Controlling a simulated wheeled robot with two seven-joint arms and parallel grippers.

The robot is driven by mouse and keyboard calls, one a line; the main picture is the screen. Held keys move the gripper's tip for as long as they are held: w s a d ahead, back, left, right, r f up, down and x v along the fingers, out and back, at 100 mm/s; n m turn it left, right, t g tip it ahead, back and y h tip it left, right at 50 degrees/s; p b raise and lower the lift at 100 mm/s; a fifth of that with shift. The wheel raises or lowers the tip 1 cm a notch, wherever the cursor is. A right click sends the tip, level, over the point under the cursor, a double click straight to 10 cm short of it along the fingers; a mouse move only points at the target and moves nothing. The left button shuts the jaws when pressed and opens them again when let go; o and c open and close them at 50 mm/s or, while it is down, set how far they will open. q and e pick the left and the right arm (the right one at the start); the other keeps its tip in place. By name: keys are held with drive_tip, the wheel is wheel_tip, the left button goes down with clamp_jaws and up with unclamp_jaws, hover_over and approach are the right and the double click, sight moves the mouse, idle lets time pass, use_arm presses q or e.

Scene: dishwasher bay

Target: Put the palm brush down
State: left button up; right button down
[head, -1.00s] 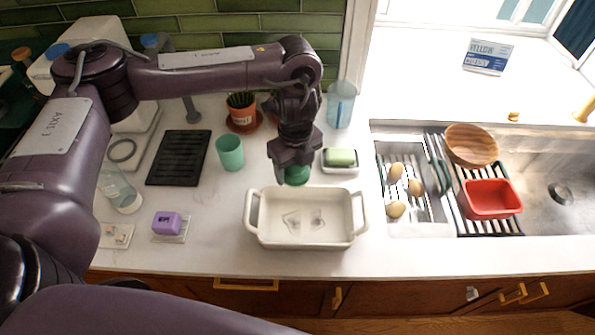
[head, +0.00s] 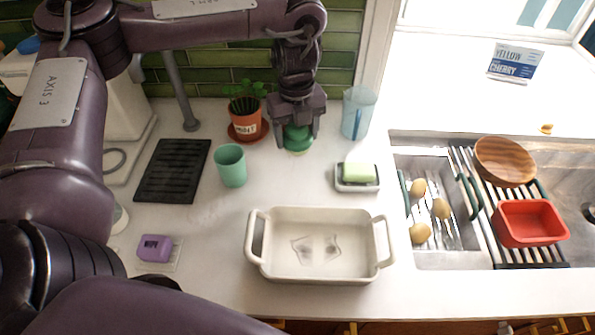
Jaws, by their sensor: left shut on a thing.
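The green palm brush (head: 297,140) is at the back of the white counter, between the potted mint and the soap dish. It is upright with its pale bristle end down. I cannot tell for sure whether the bristles touch the counter. My left gripper (head: 297,126) points straight down and is shut on the top of the brush, hiding part of it. My right gripper is not in view.
A mint pot (head: 248,127) stands close left of the brush, a clear blue jug (head: 357,112) to its right. The soap dish (head: 357,186) and white baking dish (head: 318,275) lie nearer. A green cup (head: 230,166) stands left. The sink rack (head: 480,215) is right.

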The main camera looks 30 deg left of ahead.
use_arm(q)
drive_tip(key=b, duration=0.2)
hover_over(297, 178)
wheel_tip(297, 178, down, 9)
drive_tip(key=shift+s+r, duration=0.1)
drive_tip(key=shift+r, duration=0.1)
wheel_tip(297, 178, down, 3)
drive_tip(key=shift+s+f, duration=0.1)
drive_tip(key=shift+f, duration=0.35)
drive_tip(key=shift+f+b, duration=0.2)
drive_tip(key=shift+b, duration=0.1)
drive_tip(key=o, duration=0.9)
drive_tip(key=shift+o, duration=0.2)
